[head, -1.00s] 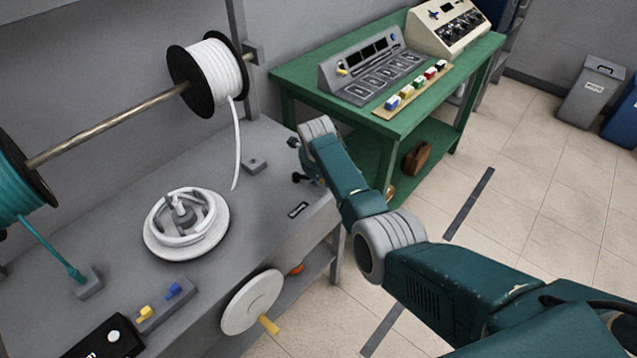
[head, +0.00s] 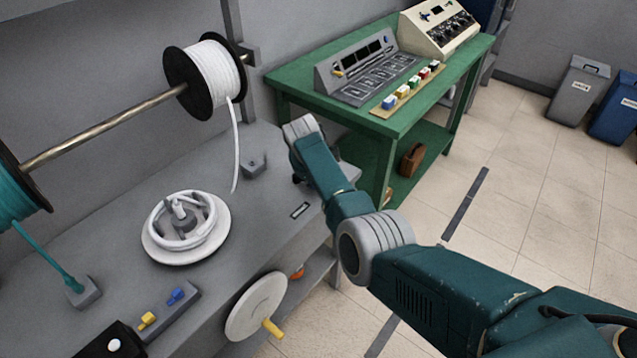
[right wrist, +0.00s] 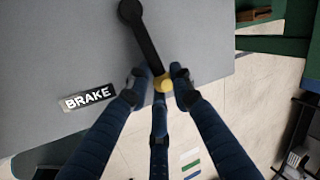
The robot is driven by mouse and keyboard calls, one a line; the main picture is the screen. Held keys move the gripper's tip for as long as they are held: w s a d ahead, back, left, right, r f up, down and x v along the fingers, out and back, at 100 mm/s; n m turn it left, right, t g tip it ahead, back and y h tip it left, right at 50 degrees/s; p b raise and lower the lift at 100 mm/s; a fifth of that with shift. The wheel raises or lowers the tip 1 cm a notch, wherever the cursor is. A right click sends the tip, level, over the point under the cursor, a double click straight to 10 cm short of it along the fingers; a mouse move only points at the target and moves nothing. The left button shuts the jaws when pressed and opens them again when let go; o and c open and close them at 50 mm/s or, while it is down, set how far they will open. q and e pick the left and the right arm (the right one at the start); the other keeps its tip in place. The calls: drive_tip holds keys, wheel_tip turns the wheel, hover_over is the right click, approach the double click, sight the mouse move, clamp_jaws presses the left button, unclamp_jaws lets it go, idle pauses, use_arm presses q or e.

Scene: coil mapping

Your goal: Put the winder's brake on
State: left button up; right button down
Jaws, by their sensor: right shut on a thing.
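The brake lever (right wrist: 143,35) is a black bar on the grey bench top, with a round black pivot at its top end in the right wrist view. Its yellow knob (right wrist: 163,84) sits at the lower end, near the bench edge. My right gripper (right wrist: 160,86) has its dark blue fingers closed around the knob. A label reading BRAKE (right wrist: 89,97) lies left of the knob. In the head view my right arm hides the lever and most of the gripper; the label (head: 300,211) shows left of my wrist. My left gripper is not in view.
The winder's white coil form (head: 186,228) stands on the bench, with white (head: 210,75) and teal (head: 18,205) spools on a rod behind. A white handwheel (head: 257,306) hangs on the bench front. A green table (head: 290,88) stands beyond my arm.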

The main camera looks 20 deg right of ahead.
drive_tip(key=c, duration=1.6)
unclamp_jaws()
drive_tip(key=shift+w+d+r, duration=0.25)
drive_tip(key=shift+d+r, duration=0.15)
drive_tip(key=shift+d, duration=0.05)
drive_tip(key=shift+s+f, duration=0.15)
drive_tip(key=shift+a, duration=0.1)
drive_tip(key=shift+a, duration=0.1)
drive_tip(key=v, duration=1.2)
drive_tip(key=shift+s, duration=0.1)
